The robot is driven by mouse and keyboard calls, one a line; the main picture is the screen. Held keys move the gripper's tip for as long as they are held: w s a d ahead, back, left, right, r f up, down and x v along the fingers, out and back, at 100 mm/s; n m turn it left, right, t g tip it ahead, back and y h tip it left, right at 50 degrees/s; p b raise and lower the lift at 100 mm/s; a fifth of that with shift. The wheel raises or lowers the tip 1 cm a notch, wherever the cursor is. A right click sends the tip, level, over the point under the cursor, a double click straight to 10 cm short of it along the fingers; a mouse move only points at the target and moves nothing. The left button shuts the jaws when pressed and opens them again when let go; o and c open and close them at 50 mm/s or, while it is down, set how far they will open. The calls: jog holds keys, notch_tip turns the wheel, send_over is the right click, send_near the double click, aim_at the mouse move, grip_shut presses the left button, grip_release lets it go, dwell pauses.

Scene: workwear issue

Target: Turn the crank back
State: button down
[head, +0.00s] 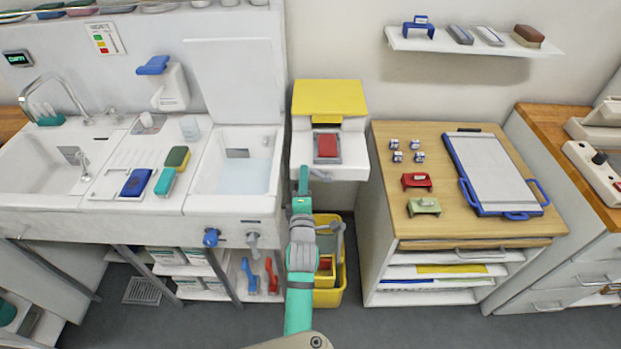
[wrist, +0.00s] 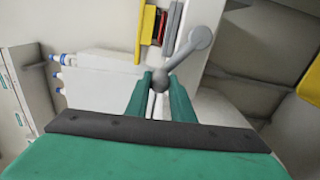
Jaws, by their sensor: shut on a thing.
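The grey crank (wrist: 187,54) shows in the wrist view as a short arm with a round hub at its upper right end. Its rounded handle end sits between the two green fingers of my gripper (wrist: 160,96), which is shut on it. In the head view my gripper (head: 303,182) is at the lower front of a white press (head: 345,160) with a raised yellow lid (head: 329,98) and a red pad. Only a small grey part of the crank (head: 320,175) shows there, beside the fingertips. The arm points left and down from the hub in the wrist view.
A white double sink (head: 60,213) stands left, a wooden-topped cabinet (head: 460,228) with a blue-edged clipboard (head: 497,172) right. A yellow bin (head: 328,298) is on the floor below the press, partly behind my arm. A shelf (head: 470,46) hangs on the wall.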

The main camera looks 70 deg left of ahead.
jog(key=shift+s+f, duration=0.1)
jog(key=shift+f, duration=0.1)
jog(key=c, duration=1.5)
grip_release()
jog(key=shift+r, duration=0.1)
jog(key=shift+c, duration=0.2)
jog(key=v, duration=1)
jog(key=shift+d, duration=0.4)
jog(key=w+d+f+m+t+h, duration=0.3)
jog(key=d+m, duration=0.2)
jog(key=d, duration=0.4)
jog(key=w+d+f+m+t+h, duration=0.2)
jog(key=w+d+m, duration=0.2)
jog(key=d+m, duration=0.3)
jog(key=w+d+f+m+t+h, duration=0.3)
jog(key=d+m, duration=0.1)
jog(key=d, duration=0.6)
jog(key=s+d+r+m+t+h, duration=0.1)
jog(key=s+d+m+h, duration=0.3)
jog(key=d+m, duration=0.4)
jog(key=s+d+m+t+h, duration=0.1)
jog(key=s+d+m+h, duration=0.4)
jog(key=d, duration=1.2)
jog(key=s+m, duration=0.1)
jog(key=m, duration=0.3)
jog(key=shift+s+d+r, duration=0.25)
jog(key=shift+d+r, duration=0.15)
